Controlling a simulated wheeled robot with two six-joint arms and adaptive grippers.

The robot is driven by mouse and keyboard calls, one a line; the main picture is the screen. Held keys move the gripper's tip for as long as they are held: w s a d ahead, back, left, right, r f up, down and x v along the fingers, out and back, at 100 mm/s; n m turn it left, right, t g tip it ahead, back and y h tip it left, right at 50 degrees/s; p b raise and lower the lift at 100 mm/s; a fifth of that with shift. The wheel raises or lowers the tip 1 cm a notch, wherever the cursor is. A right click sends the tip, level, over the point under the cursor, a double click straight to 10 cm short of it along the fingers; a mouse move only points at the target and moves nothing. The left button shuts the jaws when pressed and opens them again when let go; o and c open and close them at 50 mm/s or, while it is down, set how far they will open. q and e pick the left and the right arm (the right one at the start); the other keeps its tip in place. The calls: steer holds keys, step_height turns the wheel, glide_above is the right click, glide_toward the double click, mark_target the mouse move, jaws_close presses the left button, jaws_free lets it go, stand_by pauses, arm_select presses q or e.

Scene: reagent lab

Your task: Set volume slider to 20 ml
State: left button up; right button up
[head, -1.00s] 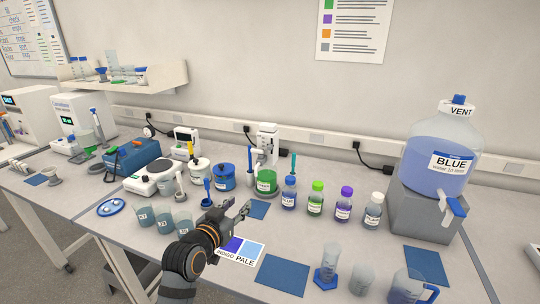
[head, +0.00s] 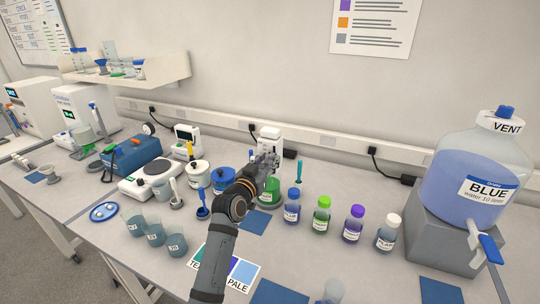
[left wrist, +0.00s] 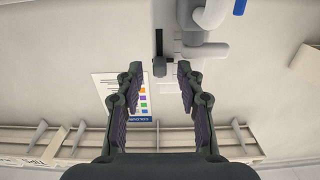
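In the left wrist view the gripper (left wrist: 157,72) is open, with one finger on each side of the slider block. The volume scale is not readable. My right gripper is not in view.
Blue (head: 292,205), green (head: 321,213) and purple-capped (head: 353,224) bottles stand right of my left arm. A large blue carboy (head: 470,185) stands far right. Blue mats lie on the bench front.

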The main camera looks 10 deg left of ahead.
arm_select(q)
steer(key=shift+w+r, duration=0.15)
steer(key=shift+w, duration=0.45)
steer(key=shift+w+d, duration=0.15)
steer(key=shift+c, duration=0.8)
steer(key=c, duration=0.5)
jaws_close()
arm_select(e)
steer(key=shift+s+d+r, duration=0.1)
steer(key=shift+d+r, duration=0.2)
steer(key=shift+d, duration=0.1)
